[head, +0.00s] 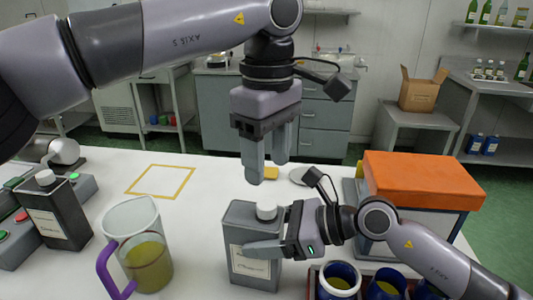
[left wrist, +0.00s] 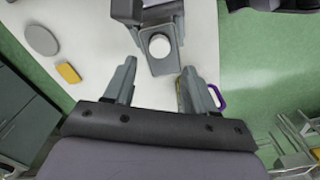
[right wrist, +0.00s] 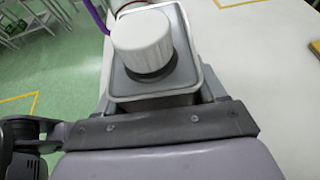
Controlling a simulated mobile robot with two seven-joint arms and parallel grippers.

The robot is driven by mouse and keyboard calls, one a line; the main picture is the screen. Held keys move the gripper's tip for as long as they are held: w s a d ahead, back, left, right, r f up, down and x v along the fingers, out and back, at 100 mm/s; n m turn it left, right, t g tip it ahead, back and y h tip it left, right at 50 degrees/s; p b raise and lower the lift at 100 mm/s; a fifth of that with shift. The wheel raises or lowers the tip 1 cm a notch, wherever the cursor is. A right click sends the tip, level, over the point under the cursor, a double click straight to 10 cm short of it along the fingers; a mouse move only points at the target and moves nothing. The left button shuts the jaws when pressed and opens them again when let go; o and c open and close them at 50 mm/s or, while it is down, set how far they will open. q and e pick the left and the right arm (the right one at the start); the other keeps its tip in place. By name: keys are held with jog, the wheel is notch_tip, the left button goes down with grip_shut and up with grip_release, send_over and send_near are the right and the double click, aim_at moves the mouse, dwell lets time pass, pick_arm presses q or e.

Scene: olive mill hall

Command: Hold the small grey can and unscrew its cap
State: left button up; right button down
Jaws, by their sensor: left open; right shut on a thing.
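The small grey can (head: 240,272) stands upright on the white table at the front middle, with a white label and a white cap (head: 266,211) on its top. My right gripper (head: 262,248) is shut around the can's body from the right. In the right wrist view the white cap (right wrist: 143,42) sits on the can's top (right wrist: 185,85). My left gripper (head: 267,170) points down above the can, open and empty, its fingertips apart from the cap. In the left wrist view the cap (left wrist: 160,46) shows beyond and between the open fingers (left wrist: 155,85).
A clear jug (head: 135,245) with a purple handle and yellow-green liquid stands left of the can. A dark can (head: 55,215) with a white cap is further left. Blue tins (head: 340,283) stand at front right; an orange-topped box (head: 420,180) is behind. A yellow-outlined square (head: 160,181) is empty.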

aim_at(267, 204)
pick_arm(q)
jog(key=m, duration=0.4)
jog(key=shift+m, duration=0.4)
jog(key=m, duration=0.3)
jog(key=shift+f, duration=4)
grip_shut()
